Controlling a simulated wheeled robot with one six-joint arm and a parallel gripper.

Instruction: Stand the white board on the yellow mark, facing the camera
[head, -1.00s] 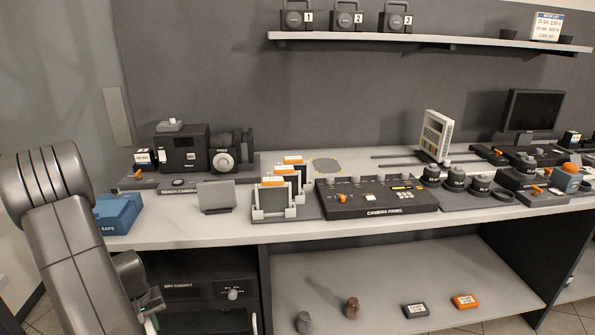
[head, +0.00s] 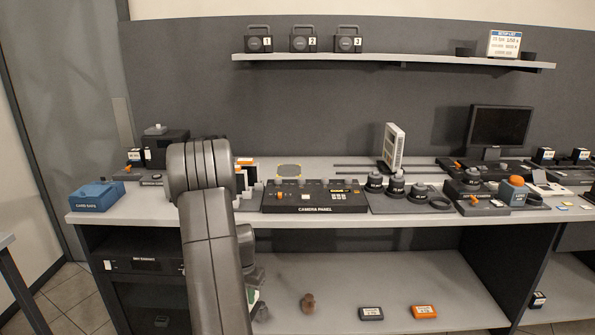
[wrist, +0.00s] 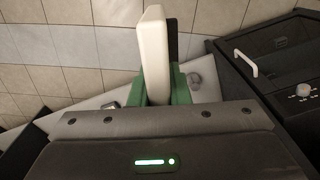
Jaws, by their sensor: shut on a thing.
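My gripper (wrist: 163,88) has green fingers shut on a pale white slab with a dark side, which I take for the white board (wrist: 153,50). It stands edge-on to the wrist camera. In the head view my gripper is low in front of the bench, mostly hidden by my arm, and the board is not clear there. The yellow mark (head: 290,171), a grey patch with yellow edging, lies empty on the bench behind the camera panel. The camera (head: 164,146) stands at the left of the bench, partly hidden behind my arm.
The camera panel (head: 314,198) lies in front of the mark. A white upright panel (head: 393,147) stands to the right, and a blue box (head: 97,195) at the left. Below, the lower shelf (head: 380,280) holds small items. In the wrist view, a dark cabinet (wrist: 270,60) is at right.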

